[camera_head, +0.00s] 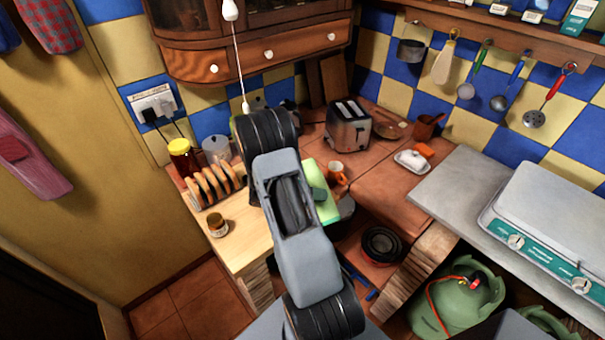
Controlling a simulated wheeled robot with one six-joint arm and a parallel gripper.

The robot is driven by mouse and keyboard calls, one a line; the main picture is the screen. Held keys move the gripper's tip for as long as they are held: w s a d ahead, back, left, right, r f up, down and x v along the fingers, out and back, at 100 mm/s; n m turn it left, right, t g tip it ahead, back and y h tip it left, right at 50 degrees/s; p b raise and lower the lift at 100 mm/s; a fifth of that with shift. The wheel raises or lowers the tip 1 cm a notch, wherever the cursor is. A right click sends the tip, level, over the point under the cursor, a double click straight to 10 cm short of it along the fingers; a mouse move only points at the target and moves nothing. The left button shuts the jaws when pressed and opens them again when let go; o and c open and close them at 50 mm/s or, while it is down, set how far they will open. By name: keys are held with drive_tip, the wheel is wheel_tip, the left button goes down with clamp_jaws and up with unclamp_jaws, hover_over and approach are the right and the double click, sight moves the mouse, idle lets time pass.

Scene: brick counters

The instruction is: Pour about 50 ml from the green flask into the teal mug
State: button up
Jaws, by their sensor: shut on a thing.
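My arm rises through the middle of the view and hides much of the counter behind it. My gripper is hidden behind the arm links, so its jaws and anything in them do not show. A green object (316,180) shows partly at the arm's right edge; I cannot tell whether it is the green flask. No teal mug can be made out. A small orange-brown mug (336,172) stands on the counter right of the arm.
A toast rack (211,187), a small jar (217,226) and a red jar with yellow lid (183,158) stand left of the arm. A toaster (348,127) and a white butter dish (411,161) stand right. Dark pans (381,245) sit lower. Tiled counter (385,190) is partly free.

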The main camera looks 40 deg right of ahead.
drive_tip(key=shift+s+r+n, duration=0.15)
drive_tip(key=shift+r+n, duration=0.05)
drive_tip(key=shift+n, duration=0.1)
drive_tip(key=shift+s+f+n+g+b, duration=0.1)
drive_tip(key=shift+f+n+g+b, duration=0.35)
drive_tip(key=shift+f, duration=0.2)
drive_tip(key=shift+r+n+p, duration=0.35)
drive_tip(key=shift+r+p, duration=0.5)
drive_tip(key=shift+p, duration=0.2)
drive_tip(key=shift+w+r+n+g+p, duration=0.3)
drive_tip(key=shift+r+n+g+p, duration=0.15)
drive_tip(key=shift+r+p, duration=0.55)
drive_tip(key=shift+f, duration=0.15)
drive_tip(key=shift+w+d+r+n+g+h, duration=0.1)
drive_tip(key=shift+n+g+h, duration=0.1)
drive_tip(key=shift+n, duration=0.15)
drive_tip(key=shift+w+r+n+g+h, duration=0.1)
drive_tip(key=shift+n+g, duration=0.1)
drive_tip(key=shift+n, duration=0.1)
drive_tip(key=shift+s, duration=0.25)
drive_tip(key=shift+r+n, duration=0.25)
drive_tip(key=shift+n, duration=0.05)
idle(0.8)
